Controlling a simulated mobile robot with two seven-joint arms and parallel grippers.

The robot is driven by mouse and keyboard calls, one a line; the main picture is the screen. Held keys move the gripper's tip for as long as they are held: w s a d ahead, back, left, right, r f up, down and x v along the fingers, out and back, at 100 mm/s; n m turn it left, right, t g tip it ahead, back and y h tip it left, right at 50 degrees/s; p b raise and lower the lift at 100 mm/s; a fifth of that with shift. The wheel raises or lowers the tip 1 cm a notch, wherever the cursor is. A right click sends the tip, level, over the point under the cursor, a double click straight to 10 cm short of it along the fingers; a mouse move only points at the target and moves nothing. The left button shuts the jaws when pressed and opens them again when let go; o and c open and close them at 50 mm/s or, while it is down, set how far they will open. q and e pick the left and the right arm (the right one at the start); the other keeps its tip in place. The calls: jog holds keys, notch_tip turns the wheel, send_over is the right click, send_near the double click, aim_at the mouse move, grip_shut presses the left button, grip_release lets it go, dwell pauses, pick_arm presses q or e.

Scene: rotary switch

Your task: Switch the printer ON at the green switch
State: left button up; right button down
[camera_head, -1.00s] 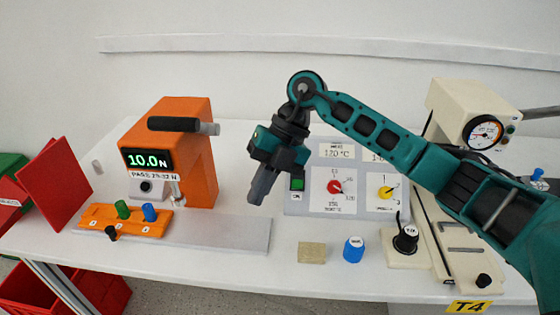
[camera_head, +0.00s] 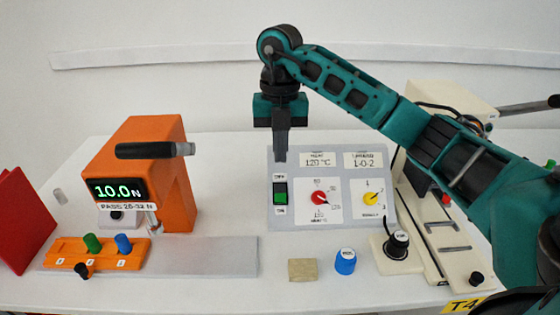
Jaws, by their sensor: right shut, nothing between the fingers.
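The green rocker switch (camera_head: 280,194) sits at the left of a light grey control panel (camera_head: 325,221), between an OFF label above and an ON label below. The upper part of the switch looks dark and the lower part green. My right gripper (camera_head: 280,158) points down, shut and empty, with its tips just above the OFF label in the picture. I cannot tell whether it touches the panel. A red knob (camera_head: 319,198) and a yellow knob (camera_head: 371,199) sit to the right on the same panel. My left gripper is not in view.
An orange tester (camera_head: 150,170) with a black handle stands at the left, beside an orange tray (camera_head: 95,253) with coloured pegs. A wooden block (camera_head: 302,270), a blue cap (camera_head: 345,261) and a black knob (camera_head: 397,243) stand in front of the panel. A cream machine (camera_head: 440,95) is at the right.

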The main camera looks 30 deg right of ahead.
send_over(280, 200)
jog(key=s+a, duration=0.1)
jog(key=s, duration=0.1)
notch_tip(280, 200, down, 9)
jog(key=shift+w+d+f+b, duration=0.15)
jog(key=shift+w+f, duration=0.2)
jog(key=shift+f, duration=0.15)
jog(key=shift+w+d+f+b, duration=0.15)
jog(key=shift+w+f, duration=0.15)
jog(key=shift+f, duration=0.15)
jog(key=shift+w+d+f, duration=0.15)
jog(key=shift+w+f, duration=0.15)
jog(key=shift+f, duration=0.2)
jog(key=shift+d+f+t+h+b, duration=0.1)
jog(key=shift+f+t+h+b, duration=0.2)
jog(key=shift+f+t+b, duration=0.1)
jog(key=shift+s+r, duration=0.1)
jog(key=shift+r, duration=0.15)
